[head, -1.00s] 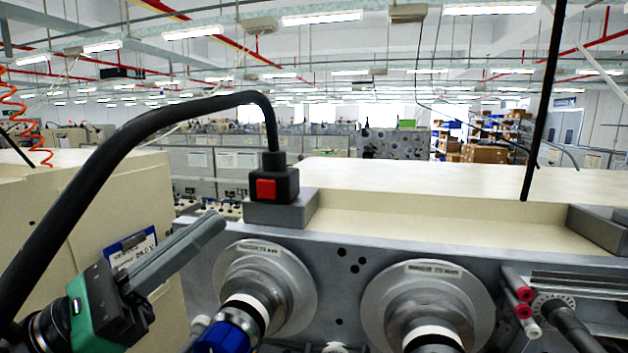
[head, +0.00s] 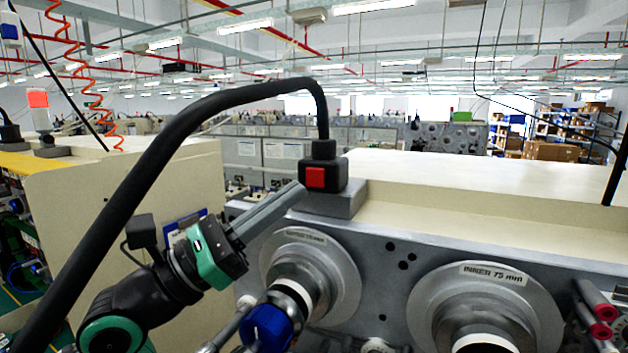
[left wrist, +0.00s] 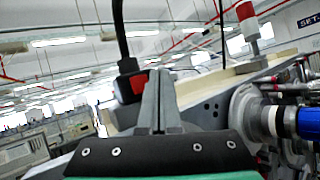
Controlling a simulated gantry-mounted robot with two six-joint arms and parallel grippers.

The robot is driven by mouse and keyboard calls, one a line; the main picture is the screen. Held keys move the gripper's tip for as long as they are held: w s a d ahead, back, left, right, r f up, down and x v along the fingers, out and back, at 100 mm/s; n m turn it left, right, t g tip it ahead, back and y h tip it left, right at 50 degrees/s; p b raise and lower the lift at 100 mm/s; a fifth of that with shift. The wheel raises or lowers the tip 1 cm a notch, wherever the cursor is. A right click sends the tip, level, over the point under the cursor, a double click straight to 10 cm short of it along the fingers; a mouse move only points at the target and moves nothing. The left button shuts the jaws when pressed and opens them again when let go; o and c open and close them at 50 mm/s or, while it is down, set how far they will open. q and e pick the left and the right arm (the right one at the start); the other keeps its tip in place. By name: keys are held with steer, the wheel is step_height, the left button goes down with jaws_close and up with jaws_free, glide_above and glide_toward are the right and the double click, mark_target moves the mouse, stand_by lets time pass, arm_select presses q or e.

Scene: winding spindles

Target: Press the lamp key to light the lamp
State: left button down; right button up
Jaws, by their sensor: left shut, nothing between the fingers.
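The lamp key is a red square button (head: 315,177) on a black box with a thick black cable, on a grey block at the machine's top left corner. In the left wrist view the red key (left wrist: 138,82) shows partly, just left of the fingers. My left gripper (head: 297,192) is shut and empty, its fingertips at the box's lower left; I cannot tell whether they touch. The left wrist view shows a red and white lamp (left wrist: 247,22). My right gripper is out of view.
The thick black cable (head: 200,120) arches above my left arm. Two spindle flanges are below the key, the left one (head: 335,265) with a blue collar (head: 267,326) in front. A cream cabinet (head: 130,200) stands at left. The machine's cream top (head: 470,190) is largely clear.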

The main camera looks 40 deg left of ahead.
mark_target(322, 174)
arm_select(q)
steer(key=shift+w+a, duration=0.25)
steer(key=shift+w, duration=0.6)
steer(key=shift+w+a, duration=0.25)
steer(key=shift+w, duration=0.55)
steer(key=shift+w, duration=0.1)
stand_by(0.7)
steer(key=shift+w+a, duration=0.15)
steer(key=shift+w, duration=0.15)
steer(key=shift+w+a, duration=0.15)
steer(key=shift+w, duration=0.25)
stand_by(0.6)
steer(key=shift+s, duration=0.1)
steer(key=shift+s+d, duration=0.25)
steer(key=shift+s, duration=0.45)
steer(key=shift+s+d, duration=0.3)
steer(key=shift+s, duration=0.5)
steer(key=shift+s+d, duration=0.25)
steer(key=shift+s, duration=0.55)
steer(key=shift+s+d, duration=0.3)
steer(key=shift+s, duration=0.5)
